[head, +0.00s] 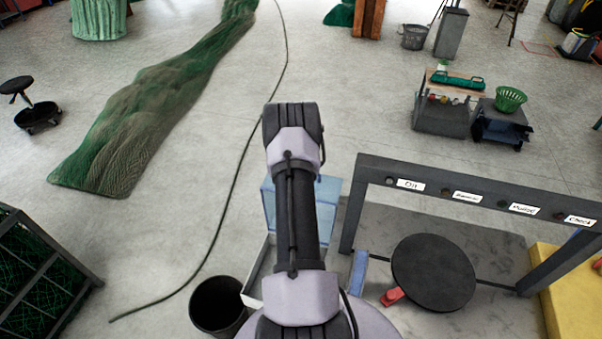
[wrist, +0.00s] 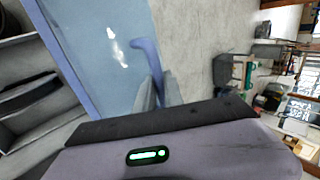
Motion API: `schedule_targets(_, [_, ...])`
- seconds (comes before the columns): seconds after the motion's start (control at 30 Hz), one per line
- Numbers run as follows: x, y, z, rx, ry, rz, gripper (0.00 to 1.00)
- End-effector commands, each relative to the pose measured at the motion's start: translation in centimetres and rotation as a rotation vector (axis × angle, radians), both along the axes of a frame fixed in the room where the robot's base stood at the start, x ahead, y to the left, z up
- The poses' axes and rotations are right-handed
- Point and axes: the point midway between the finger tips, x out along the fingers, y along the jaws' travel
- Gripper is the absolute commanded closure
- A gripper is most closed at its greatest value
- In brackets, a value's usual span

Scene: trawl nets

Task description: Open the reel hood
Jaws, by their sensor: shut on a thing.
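The reel hood (head: 328,215) shows as a light blue, see-through body behind my arm in the head view. In the wrist view its blue panel (wrist: 105,45) with a violet-blue edge fills the upper left. A violet-blue handle (wrist: 148,54) stands out at the panel's right side. My gripper (wrist: 160,90) is shut on this handle, with a grey finger on each side. In the head view my arm hides the gripper and much of the hood. I cannot tell exactly how far the hood is tilted.
A pale grey open housing (head: 256,270) lies beside the hood, with a black bucket (head: 218,304) left of it. A dark frame with labels (head: 450,187) and a round black disc (head: 433,272) stand to the right. Green net (head: 135,120) covers floor at left.

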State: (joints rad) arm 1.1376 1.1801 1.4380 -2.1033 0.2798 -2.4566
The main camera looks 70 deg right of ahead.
Motion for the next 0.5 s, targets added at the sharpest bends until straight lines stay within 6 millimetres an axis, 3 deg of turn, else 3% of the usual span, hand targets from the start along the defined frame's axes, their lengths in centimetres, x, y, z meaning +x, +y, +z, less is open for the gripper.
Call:
schedule_targets(0.27, [0.15,0.12,-0.09,0.002,0.001,0.006,1.00])
schedule_targets(0.3, [0.14,0.12,-0.09,0.002,0.002,0.005,0.80])
schedule_targets(0.37, [0.13,0.11,-0.08,0.002,0.001,0.004,0.68])
schedule_targets(0.5, [0.09,0.09,-0.07,0.002,0.001,0.002,0.67])
